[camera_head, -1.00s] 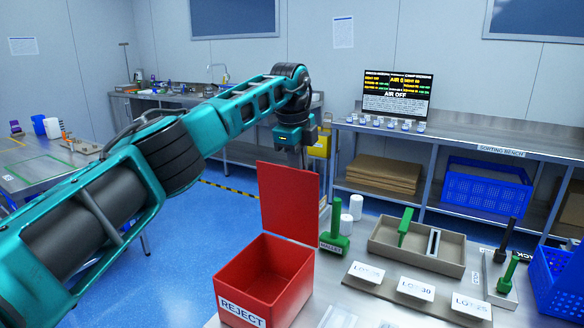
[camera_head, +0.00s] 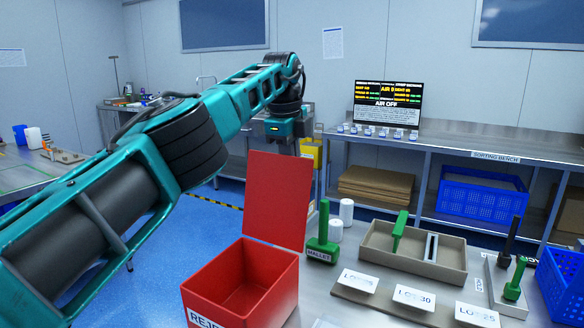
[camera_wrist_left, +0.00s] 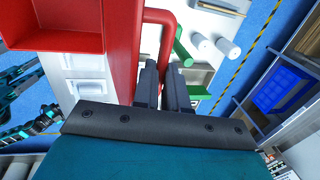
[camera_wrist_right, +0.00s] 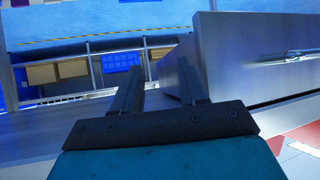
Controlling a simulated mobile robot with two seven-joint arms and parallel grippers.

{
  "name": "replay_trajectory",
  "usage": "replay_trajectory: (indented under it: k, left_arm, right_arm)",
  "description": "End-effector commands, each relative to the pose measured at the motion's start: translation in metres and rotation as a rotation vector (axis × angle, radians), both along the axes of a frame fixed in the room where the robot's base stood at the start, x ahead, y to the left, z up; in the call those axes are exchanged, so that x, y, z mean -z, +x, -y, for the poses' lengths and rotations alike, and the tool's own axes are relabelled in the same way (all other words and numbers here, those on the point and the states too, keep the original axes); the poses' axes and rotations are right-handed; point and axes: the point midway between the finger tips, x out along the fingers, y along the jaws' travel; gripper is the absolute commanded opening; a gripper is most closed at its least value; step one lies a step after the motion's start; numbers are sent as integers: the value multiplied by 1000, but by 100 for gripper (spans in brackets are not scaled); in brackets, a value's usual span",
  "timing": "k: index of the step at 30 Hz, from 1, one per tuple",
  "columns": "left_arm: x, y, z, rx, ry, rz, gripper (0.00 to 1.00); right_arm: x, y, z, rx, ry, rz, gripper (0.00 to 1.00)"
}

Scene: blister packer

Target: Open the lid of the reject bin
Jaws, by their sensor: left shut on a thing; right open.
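The red reject bin (camera_head: 240,285) stands at the lower middle of the head view, with its inside visible. Its red lid (camera_head: 279,198) is raised, standing up at the far edge. My left gripper (camera_head: 297,147) is behind the lid's upper part, its fingertips hidden there. In the left wrist view its fingers (camera_wrist_left: 165,85) are shut on the red lid handle (camera_wrist_left: 158,20), and the open bin (camera_wrist_left: 55,22) shows at upper left. My right gripper (camera_wrist_right: 160,88) is open and empty beside a grey surface in the right wrist view; it is outside the head view.
A green mallet (camera_head: 323,240) and white bottles (camera_head: 346,210) stand right of the lid. A beige tray (camera_head: 445,262), lot cards (camera_head: 414,298) and a blue crate (camera_head: 566,285) lie farther right. The sorting bench (camera_head: 470,143) runs along the back.

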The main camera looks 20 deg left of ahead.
Motion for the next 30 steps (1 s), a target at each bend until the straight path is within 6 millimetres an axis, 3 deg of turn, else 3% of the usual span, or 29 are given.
replay_trajectory:
  k: [13,14,17,26,30]
  left_arm:
    - [4,-1,1,3,-3,-7,0]
    - [4,-1,1,3,-3,-7,13]
    - [4,-1,1,3,-3,-6,21]
    - [1,-1,0,0,-1,-1,21]
    - [-13,-2,0,0,-1,2,21]
  right_arm:
    - [3,0,1,1,-1,-3,43]
    - [3,0,1,1,-1,-4,43]
    - [4,-1,1,2,-2,-6,43]
    - [5,-1,3,4,-5,-7,43]
    - [0,-1,3,4,-6,-6,43]
